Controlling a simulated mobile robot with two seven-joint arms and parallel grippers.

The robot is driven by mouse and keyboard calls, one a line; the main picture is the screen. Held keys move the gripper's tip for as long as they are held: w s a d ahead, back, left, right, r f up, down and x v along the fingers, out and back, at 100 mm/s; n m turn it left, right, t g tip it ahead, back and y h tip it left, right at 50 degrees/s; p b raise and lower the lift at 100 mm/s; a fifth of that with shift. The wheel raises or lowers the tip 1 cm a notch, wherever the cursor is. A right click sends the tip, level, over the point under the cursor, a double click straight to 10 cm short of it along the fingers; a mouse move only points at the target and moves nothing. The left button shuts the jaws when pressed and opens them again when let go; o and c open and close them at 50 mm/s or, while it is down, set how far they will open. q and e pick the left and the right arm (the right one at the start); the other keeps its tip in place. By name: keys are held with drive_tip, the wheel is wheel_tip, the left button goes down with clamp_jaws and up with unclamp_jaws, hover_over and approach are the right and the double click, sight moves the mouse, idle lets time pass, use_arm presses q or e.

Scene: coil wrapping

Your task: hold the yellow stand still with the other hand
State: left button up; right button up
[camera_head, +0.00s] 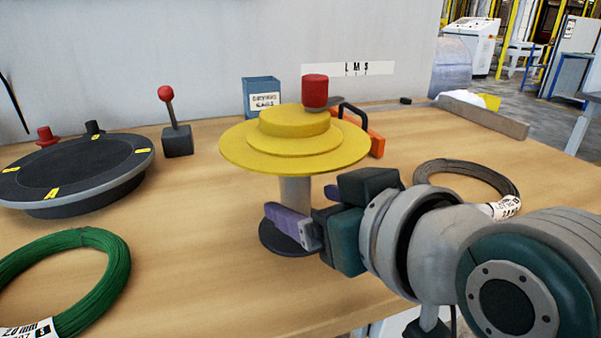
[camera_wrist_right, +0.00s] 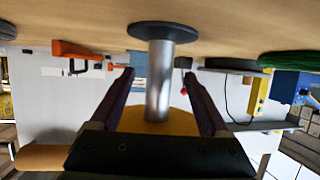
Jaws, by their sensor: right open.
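The yellow stand (camera_head: 245,152) stands upright near the middle of the table, with a stepped round yellow top, a grey post (camera_head: 296,190) and a dark round base (camera_head: 285,245). My right gripper (camera_head: 298,205) is at post height below the yellow top, coming from the right. In the right wrist view, which is upside down, its two fingers (camera_wrist_right: 158,77) are open on either side of the grey post (camera_wrist_right: 158,95), with gaps showing on both sides. My left gripper is not in view.
A black turntable (camera_head: 75,168) and a green coil (camera_head: 75,275) lie at left. A red-knobbed lever (camera_head: 176,140), a blue box (camera_head: 262,97) and an orange tool (camera_head: 372,138) are behind. A red cylinder (camera_head: 315,92) shows at the stand's top. A dark coil (camera_head: 470,172) lies right.

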drive_tip(key=shift+x, duration=1)
drive_tip(key=shift+c, duration=0.4)
clamp_jaws()
idle(0.9)
